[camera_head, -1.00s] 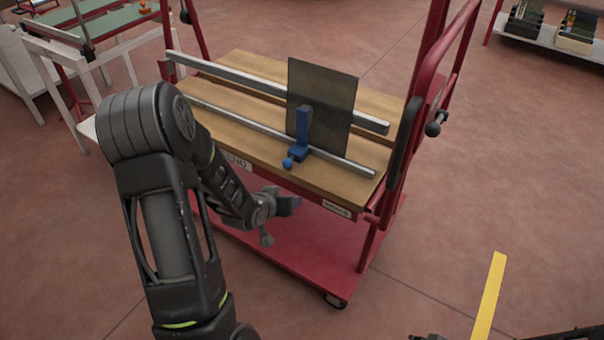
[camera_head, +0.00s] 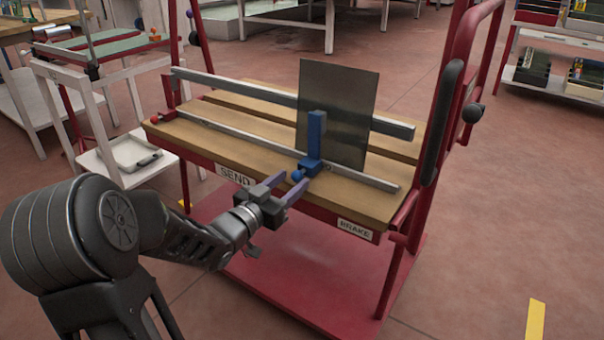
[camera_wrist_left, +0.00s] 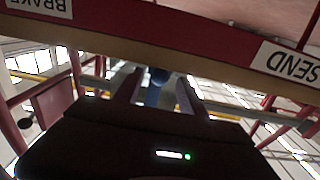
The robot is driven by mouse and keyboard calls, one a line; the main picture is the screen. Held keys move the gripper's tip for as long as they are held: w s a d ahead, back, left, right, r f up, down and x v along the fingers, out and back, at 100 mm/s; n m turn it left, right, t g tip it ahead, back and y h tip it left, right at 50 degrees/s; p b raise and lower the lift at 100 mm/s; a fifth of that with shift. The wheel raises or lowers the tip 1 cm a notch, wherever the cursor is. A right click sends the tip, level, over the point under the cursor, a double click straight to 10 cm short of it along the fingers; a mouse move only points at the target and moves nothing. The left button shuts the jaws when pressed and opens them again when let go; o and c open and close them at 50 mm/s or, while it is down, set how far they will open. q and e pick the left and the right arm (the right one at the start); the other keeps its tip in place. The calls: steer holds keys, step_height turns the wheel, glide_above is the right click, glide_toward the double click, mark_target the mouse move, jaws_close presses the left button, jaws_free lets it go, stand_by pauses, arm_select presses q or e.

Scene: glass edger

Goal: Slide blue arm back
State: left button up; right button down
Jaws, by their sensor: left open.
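The blue arm (camera_head: 316,135) stands upright on the front metal rail (camera_head: 240,134) of a wooden-topped red cart, right of its middle. It has a blue ball knob (camera_head: 297,175) at its front foot. A dark glass sheet (camera_head: 350,110) stands upright just behind it. My left gripper (camera_head: 295,180) is open at the cart's front edge, its fingertips close to the knob. In the left wrist view, blue (camera_wrist_left: 156,84) shows between the two fingers. I cannot tell whether they touch it. My right gripper is out of view.
A thicker metal rail (camera_head: 230,84) runs behind the front one. The cart's red upright frame (camera_head: 455,110) rises at right. "SEND" (camera_head: 235,174) and "BRAKE" (camera_head: 355,228) labels mark the front edge. The rail left of the blue arm is clear.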

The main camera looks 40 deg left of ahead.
mark_target(305, 168)
arm_select(q)
steer(key=shift+w, duration=0.1)
steer(key=w+b, duration=0.2)
steer(key=w, duration=0.4)
steer(key=shift+w+f, duration=0.15)
steer(key=shift+w, duration=0.7)
steer(key=shift+a, duration=0.1)
jaws_close()
